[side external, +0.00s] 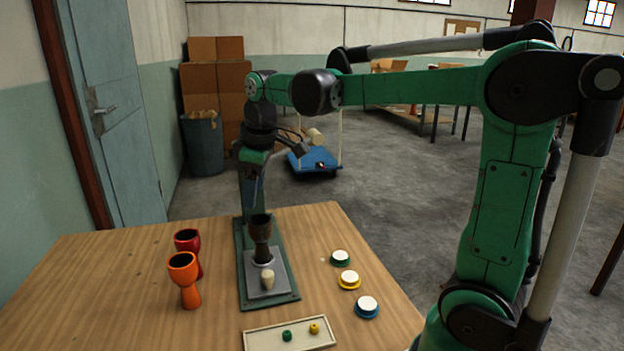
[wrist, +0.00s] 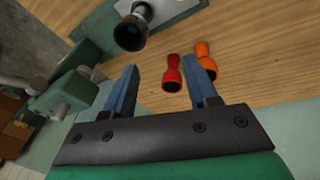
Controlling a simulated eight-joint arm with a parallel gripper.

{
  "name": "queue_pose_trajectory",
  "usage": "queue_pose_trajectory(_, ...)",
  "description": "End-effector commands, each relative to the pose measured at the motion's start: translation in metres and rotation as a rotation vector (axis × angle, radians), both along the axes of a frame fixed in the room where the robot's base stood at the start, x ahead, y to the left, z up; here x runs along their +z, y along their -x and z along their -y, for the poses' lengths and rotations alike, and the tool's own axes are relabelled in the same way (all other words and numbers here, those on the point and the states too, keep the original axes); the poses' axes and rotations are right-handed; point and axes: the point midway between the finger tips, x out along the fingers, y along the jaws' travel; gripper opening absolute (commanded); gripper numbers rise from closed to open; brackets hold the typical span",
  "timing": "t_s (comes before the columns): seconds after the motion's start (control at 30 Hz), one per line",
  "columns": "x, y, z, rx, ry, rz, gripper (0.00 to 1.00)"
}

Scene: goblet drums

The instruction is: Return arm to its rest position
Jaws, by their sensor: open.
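My gripper (wrist: 160,67) is open in the wrist view, with its two blue fingers apart and nothing between them. In the side view my arm reaches in from the right and its wrist hangs above the back of the table, where the fingers are hard to tell from the green stand behind. A dark goblet drum (side external: 260,232) stands upright on the fixture's grey plate (side external: 280,283), below my wrist and apart from it. The dark drum (wrist: 131,33) also shows in the wrist view, beyond the fingers.
A red goblet (side external: 188,240) and an orange goblet (side external: 185,275) stand at the table's left. A cream peg (side external: 267,279) is before the dark drum. Green-, yellow- and blue-rimmed discs (side external: 349,279) lie right. A tray (side external: 262,342) at the front holds green and yellow pieces.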

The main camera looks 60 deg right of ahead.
Motion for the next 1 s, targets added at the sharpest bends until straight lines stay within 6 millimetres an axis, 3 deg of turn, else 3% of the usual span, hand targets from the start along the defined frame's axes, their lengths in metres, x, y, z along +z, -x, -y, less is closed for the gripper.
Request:
queue_pose_trajectory(0.2, -0.017, 0.046, -0.045, -0.187, -0.073, 0.206, 0.52)
queue_pose_trajectory(0.4, -0.041, 0.075, -0.069, -0.318, -0.172, 0.341, 0.52)
queue_pose_trajectory(0.6, -0.053, 0.085, -0.076, -0.371, -0.224, 0.392, 0.52)
queue_pose_trajectory(1.0, -0.053, 0.085, -0.076, -0.374, -0.227, 0.394, 0.52)
